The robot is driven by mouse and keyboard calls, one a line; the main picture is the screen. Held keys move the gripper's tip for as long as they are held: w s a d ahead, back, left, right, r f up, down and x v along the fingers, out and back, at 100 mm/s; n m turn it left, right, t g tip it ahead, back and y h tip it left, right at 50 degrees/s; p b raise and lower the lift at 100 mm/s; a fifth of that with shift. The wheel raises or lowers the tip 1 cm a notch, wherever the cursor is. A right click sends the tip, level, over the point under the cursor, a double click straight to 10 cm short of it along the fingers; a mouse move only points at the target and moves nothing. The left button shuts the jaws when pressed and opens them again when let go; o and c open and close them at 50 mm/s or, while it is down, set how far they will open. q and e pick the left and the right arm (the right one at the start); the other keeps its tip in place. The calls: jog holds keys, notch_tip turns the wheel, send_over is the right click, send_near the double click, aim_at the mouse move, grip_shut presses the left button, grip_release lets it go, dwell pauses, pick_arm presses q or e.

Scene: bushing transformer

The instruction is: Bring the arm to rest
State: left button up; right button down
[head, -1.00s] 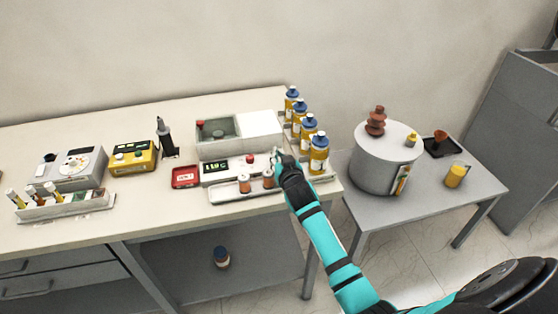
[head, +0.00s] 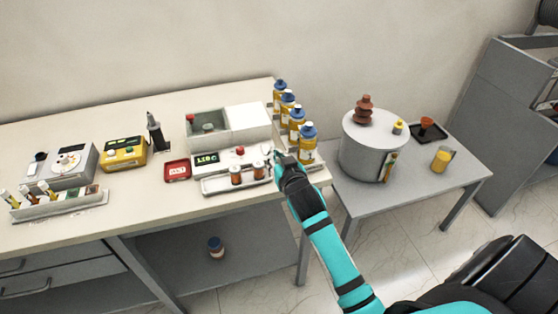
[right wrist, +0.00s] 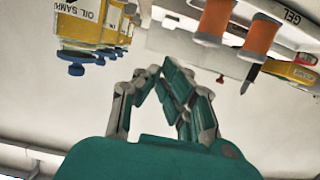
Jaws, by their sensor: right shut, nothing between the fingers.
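My right arm comes in from the lower right in the head view. Its gripper (head: 278,158) is shut and empty, at the right end of the long bench (head: 90,117), beside the tray (head: 216,186) with small brown vials. In the right wrist view the gripper (right wrist: 160,72) shows its fingers together, with nothing between them. The bottles with blue caps (head: 306,144) stand just right of the gripper and also show in the right wrist view (right wrist: 80,22). My left gripper is not in view.
A grey transformer tank (head: 372,150) with a brown bushing (head: 364,110) stands on the side table (head: 410,198). A yellow cup (head: 442,160) and black tray (head: 430,134) are beside it. Instruments and a sample rack (head: 60,206) line the bench's left part.

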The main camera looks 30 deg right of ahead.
jog(key=shift+s+a+r, duration=0.15)
jog(key=shift+s+a, duration=0.05)
jog(key=shift+s, duration=0.5)
jog(key=shift+w, duration=0.1)
